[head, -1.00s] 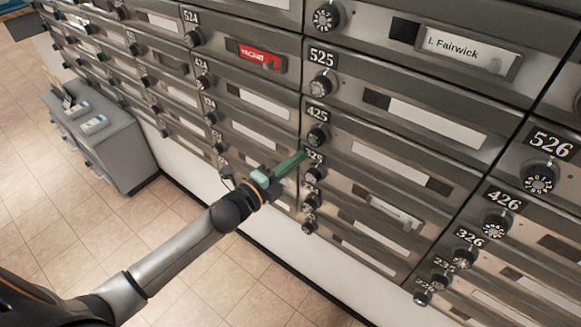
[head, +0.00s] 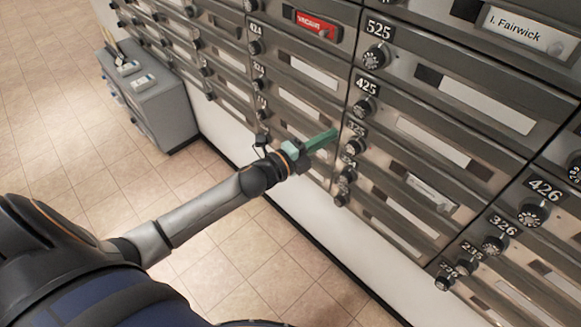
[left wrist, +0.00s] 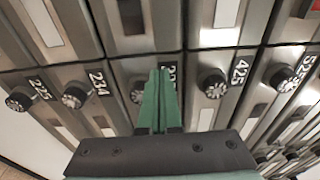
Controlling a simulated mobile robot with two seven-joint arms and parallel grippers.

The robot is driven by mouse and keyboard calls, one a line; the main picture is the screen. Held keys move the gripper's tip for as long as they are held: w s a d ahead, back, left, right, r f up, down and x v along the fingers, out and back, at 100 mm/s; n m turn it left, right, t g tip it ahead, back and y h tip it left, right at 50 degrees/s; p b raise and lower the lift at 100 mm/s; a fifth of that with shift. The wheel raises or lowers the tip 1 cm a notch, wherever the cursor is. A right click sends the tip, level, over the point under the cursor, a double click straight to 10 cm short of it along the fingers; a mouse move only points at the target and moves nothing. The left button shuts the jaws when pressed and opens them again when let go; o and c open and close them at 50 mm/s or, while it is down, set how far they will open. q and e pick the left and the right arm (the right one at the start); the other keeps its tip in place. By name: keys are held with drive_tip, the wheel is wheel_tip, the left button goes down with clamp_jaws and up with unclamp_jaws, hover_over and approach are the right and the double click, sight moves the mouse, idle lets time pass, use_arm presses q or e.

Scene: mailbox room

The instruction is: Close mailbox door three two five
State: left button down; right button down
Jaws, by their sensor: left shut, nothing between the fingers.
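Mailbox door 325 (head: 389,167) is in the column under 525 and 425, with a black dial at its left end. It looks flush with its neighbours; I see no clear gap. My left gripper (head: 334,134) has green fingers, shut and empty, with its tips just left of the 325 label. In the left wrist view the shut fingers (left wrist: 160,75) partly cover a number plate (left wrist: 173,76) between the dials, with a dial just left of them. I cannot tell whether the tips touch the metal. My right gripper is out of view.
Door 425 (head: 435,142) and door 525 (head: 490,105) lie above, and the 326 column (head: 497,228) is to the right. A grey cabinet (head: 165,108) stands at the left against the wall. The tiled floor (head: 60,150) before the mailboxes is clear.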

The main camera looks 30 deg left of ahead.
use_arm(q)
drive_tip(key=d+v, duration=0.1)
drive_tip(key=v, duration=0.9)
drive_tip(key=shift+s, duration=0.45)
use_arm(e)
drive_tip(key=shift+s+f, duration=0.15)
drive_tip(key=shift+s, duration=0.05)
use_arm(q)
drive_tip(key=shift+f, duration=0.15)
